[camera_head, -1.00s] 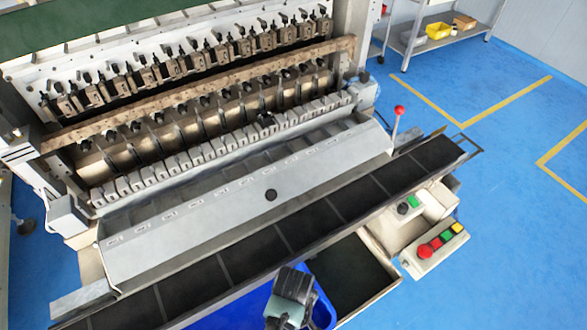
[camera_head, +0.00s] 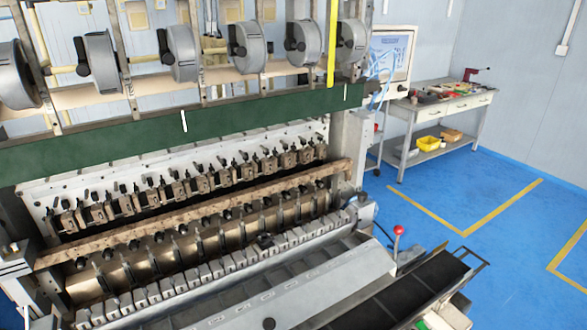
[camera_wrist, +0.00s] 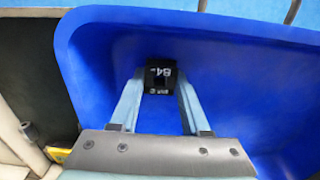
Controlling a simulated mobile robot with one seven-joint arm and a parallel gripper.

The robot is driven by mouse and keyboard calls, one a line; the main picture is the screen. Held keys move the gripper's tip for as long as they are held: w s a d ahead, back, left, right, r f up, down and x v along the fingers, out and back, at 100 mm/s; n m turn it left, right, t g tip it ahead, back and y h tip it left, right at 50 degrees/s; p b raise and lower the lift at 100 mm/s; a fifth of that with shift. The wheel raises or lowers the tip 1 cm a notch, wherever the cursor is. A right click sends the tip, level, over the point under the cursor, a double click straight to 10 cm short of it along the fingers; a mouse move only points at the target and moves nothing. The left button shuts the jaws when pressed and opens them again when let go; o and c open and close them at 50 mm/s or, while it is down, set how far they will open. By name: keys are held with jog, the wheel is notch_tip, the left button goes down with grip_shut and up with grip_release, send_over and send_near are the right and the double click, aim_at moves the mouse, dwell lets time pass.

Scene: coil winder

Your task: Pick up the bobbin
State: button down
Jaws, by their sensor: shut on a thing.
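In the wrist view the bobbin (camera_wrist: 159,77) is a small black piece with white lettering that looks like "64". It sits between the fingertips of my gripper (camera_wrist: 160,82), one finger touching each side. My gripper is shut on it. Behind it is the inside of a blue bin (camera_wrist: 240,70); I cannot tell whether the bobbin touches the bin's floor. The head view shows neither my gripper nor the bobbin.
The coil winder (camera_head: 190,200) fills the left of the head view, with grey spools (camera_head: 245,45) above a green beam (camera_head: 110,140). A red-knobbed lever (camera_head: 397,231) stands at its right end. A workbench (camera_head: 440,110) stands at the back right. Blue floor (camera_head: 500,250) there is clear.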

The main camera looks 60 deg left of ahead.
jog(key=shift+r, duration=0.1)
notch_tip(320, 180, up, 10)
dwell(0.6)
